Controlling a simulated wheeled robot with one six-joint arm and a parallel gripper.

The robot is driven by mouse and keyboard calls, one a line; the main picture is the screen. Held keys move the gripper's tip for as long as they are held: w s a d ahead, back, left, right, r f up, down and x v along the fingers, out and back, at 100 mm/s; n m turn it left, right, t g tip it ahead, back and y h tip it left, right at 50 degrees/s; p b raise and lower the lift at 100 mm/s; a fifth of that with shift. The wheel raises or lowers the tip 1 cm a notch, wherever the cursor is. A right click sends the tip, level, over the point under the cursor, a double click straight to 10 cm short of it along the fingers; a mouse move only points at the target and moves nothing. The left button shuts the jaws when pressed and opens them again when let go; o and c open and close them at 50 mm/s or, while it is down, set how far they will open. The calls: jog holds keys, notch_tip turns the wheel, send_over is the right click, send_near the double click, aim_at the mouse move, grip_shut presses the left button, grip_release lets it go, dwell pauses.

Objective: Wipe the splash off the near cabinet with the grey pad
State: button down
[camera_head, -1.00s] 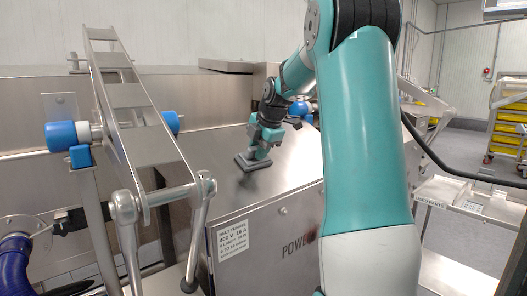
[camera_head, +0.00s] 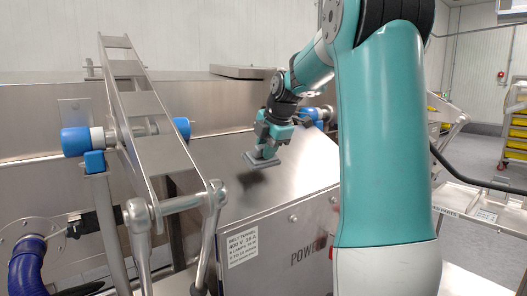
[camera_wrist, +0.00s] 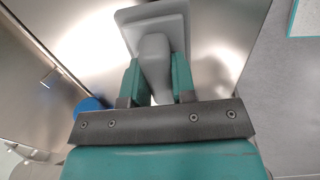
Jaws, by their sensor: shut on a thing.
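My gripper (camera_head: 276,133) is shut on the handle of the grey pad (camera_head: 262,160) and holds it above the cabinet's sloping steel top. In the wrist view the pad (camera_wrist: 160,25) points away from me, its handle between my two green fingers (camera_wrist: 157,82). A gap shows between the pad and the dark patch under it, which looks like its shadow or reflection. The near cabinet (camera_head: 280,225) has a label and the word POWER on its front. A dark reddish mark, perhaps the splash (camera_head: 331,250), shows beside POWER, partly hidden by my arm.
A steel conveyor frame (camera_head: 155,130) with blue rollers (camera_head: 76,140) stands close at the left. A blue hose (camera_head: 27,265) is at the lower left. A steel table (camera_head: 480,205) and a rack of yellow bins (camera_head: 517,130) are at the right, with open floor between.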

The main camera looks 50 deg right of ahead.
jog(key=shift+p+v, duration=0.4)
jog(key=shift+v, duration=0.8)
jog(key=shift+r, duration=0.1)
jog(key=p+v, duration=0.1)
jog(key=v, duration=0.1)
jog(key=shift+s+r, duration=0.3)
